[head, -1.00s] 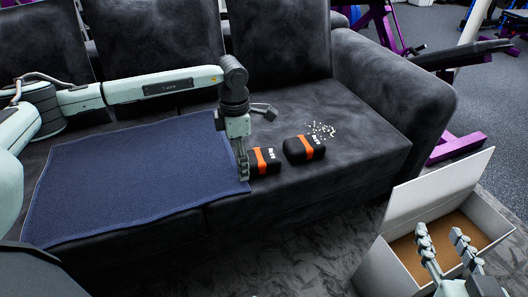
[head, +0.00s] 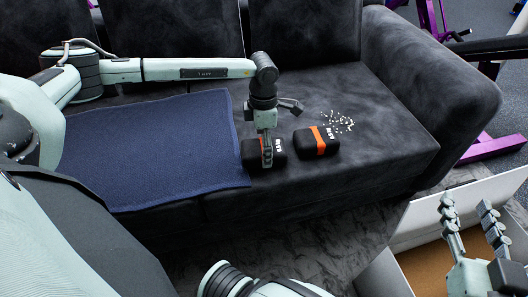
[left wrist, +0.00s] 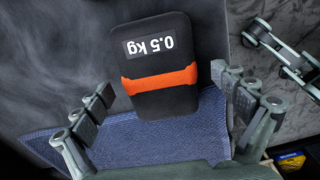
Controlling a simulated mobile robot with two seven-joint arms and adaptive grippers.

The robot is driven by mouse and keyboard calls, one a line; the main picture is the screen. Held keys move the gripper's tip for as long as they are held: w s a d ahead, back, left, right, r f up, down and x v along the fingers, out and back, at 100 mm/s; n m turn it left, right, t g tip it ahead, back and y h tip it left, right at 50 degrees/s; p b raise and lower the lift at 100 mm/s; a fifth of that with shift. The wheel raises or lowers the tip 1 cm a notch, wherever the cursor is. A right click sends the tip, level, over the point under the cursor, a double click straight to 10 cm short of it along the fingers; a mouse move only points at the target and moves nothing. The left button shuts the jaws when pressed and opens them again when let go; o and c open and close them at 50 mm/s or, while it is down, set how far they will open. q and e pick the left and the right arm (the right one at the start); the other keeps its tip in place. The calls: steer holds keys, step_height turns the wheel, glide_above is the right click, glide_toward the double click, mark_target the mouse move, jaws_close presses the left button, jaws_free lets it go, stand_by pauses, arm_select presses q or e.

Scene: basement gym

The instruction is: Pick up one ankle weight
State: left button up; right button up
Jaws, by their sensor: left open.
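Two black ankle weights with orange bands lie on the dark sofa seat. The left weight (head: 279,147) is partly hidden behind my left gripper (head: 267,160) in the head view. In the left wrist view the weight (left wrist: 158,50), marked 0.5 kg, lies between the spread fingers of my left gripper (left wrist: 165,92), with no finger seen closed on it. The right weight (head: 318,142) lies a little apart, clear of both grippers. My right gripper (head: 470,225) is open and empty over the open box at the lower right.
A blue towel (head: 150,150) covers the sofa seat (head: 375,130) left of the weights. Small white bits (head: 338,122) are scattered beyond the right weight. The open white box (head: 430,215) stands on the floor in front of the sofa. The armrest (head: 430,70) rises at the right.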

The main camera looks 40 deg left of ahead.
arm_select(q)
steer(key=shift+f, duration=0.45)
steer(key=shift+c, duration=0.2)
steer(key=shift+w+r, duration=0.1)
steer(key=c, duration=1.7)
